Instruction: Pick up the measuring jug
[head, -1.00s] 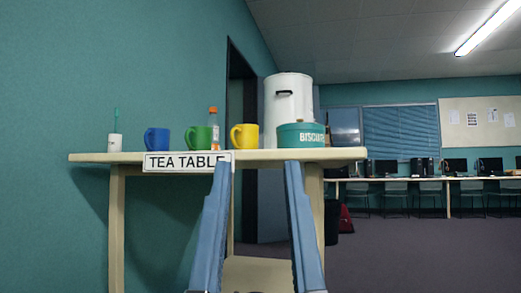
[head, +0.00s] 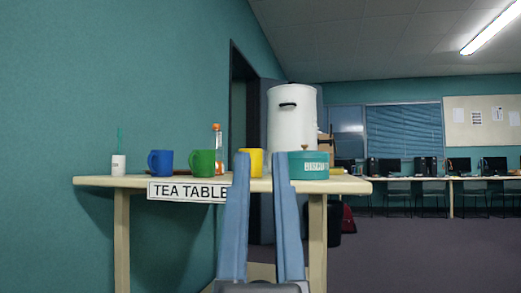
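I cannot make out a measuring jug in the head view. The tea table (head: 130,183) carries a blue mug (head: 160,162), a green mug (head: 202,163) and a yellow mug (head: 256,160), which is partly hidden by my fingers. My gripper (head: 261,158) rises in front of the table with its two blue fingers apart. Nothing is held between them. The fingertips overlap the yellow mug and the left edge of the teal biscuit tin (head: 310,166) in the picture.
A white urn (head: 293,125) stands behind the tin. An orange-capped bottle (head: 217,150) and a small white pot (head: 118,165) are on the table too. A "TEA TABLE" sign (head: 186,191) hangs at its front edge. Open floor (head: 420,250) lies to the right.

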